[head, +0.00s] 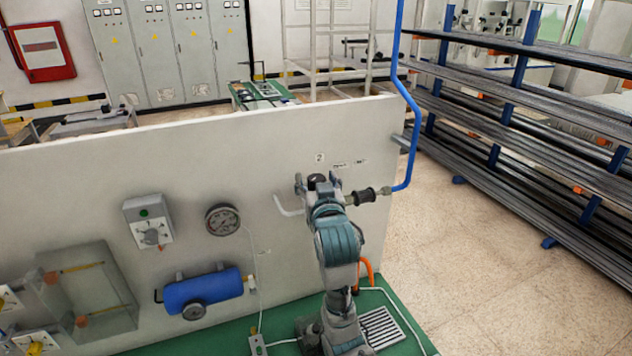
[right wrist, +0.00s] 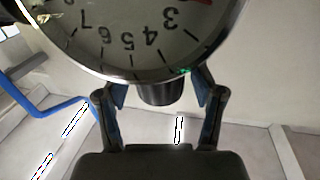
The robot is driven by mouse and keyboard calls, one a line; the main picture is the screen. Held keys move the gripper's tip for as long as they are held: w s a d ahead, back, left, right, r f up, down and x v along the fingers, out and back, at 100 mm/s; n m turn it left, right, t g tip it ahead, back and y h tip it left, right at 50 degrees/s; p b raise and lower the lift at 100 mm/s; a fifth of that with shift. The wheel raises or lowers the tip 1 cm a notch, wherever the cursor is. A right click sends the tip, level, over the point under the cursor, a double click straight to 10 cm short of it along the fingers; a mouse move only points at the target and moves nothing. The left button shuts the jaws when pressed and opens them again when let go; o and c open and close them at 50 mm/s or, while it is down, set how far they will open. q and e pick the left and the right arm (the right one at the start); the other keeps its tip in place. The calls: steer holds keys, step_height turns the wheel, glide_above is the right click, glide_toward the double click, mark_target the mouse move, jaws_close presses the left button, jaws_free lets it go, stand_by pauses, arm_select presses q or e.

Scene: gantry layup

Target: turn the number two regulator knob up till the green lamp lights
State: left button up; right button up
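The number 2 label (head: 319,158) is on the pale panel, above the second regulator, which my right arm mostly covers. Its dark top (head: 318,180) shows in the head view. In the right wrist view the regulator's gauge (right wrist: 150,35) fills the top, and its black knob (right wrist: 162,93) hangs below. My right gripper (right wrist: 160,95) has a finger on each side of the knob, with visible gaps. The fingertips are partly hidden behind the gauge rim. A small bright green spot (right wrist: 183,71) shows at the rim; I cannot tell whether it is the lamp. My left gripper is out of view.
A blue pipe (head: 407,100) comes down to the regulator's right. Left on the panel (head: 90,165) are another gauge (head: 222,219), a switch box (head: 149,221) and a blue cylinder (head: 203,289). A rod rack (head: 520,110) stands at right; the floor (head: 455,255) before it is clear.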

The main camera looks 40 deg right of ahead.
steer(key=shift+f, duration=0.1)
steer(key=v, duration=0.7)
steer(key=shift+s+a+f, duration=0.1)
